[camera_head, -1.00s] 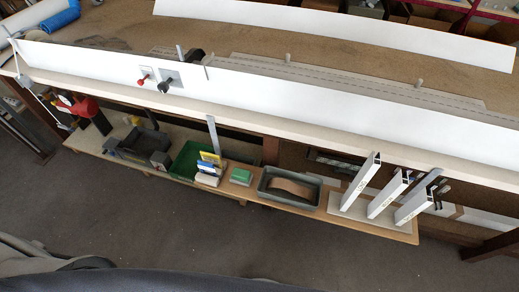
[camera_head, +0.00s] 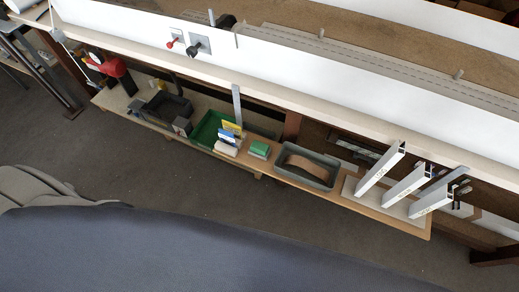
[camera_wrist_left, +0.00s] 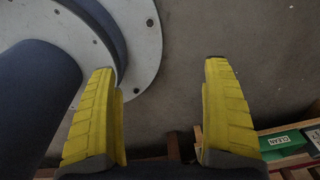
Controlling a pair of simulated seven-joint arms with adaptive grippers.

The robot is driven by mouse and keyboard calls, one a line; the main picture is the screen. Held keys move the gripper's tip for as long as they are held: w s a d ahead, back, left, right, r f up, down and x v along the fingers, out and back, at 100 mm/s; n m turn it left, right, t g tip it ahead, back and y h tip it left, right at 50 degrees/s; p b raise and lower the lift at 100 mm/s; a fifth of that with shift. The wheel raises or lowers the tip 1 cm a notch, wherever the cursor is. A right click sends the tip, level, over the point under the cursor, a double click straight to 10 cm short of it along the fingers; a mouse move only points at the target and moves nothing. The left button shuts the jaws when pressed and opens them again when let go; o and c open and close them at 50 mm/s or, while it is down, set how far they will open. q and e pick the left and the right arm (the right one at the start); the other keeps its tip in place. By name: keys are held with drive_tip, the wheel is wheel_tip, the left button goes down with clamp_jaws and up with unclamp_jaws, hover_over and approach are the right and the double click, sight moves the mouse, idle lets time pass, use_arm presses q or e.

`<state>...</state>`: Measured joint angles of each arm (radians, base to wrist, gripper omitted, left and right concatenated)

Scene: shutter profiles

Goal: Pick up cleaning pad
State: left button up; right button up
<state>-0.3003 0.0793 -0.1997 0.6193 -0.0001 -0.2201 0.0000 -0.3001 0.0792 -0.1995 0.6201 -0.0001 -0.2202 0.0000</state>
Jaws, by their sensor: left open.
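A small green block with a pale lower side (camera_head: 259,149), which looks like the cleaning pad, lies on the low wooden shelf in the head view. It sits between the green bin and the grey tray. Neither gripper shows in the head view.
White and yellow packs (camera_head: 227,140) stand left of the pad by the green bin (camera_head: 205,130). The workbench edge (camera_head: 270,100) overhangs behind. The floor (camera_head: 180,190) in front is clear.

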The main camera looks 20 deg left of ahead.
use_arm(q)
drive_tip(key=shift+o, duration=0.7)
wheel_tip(320, 180, up, 53)
drive_tip(key=n+g, duration=0.1)
drive_tip(key=n, duration=0.1)
hover_over(260, 146)
wheel_tip(260, 146, down, 17)
drive_tip(key=shift+r, duration=0.1)
drive_tip(key=c, duration=1.3)
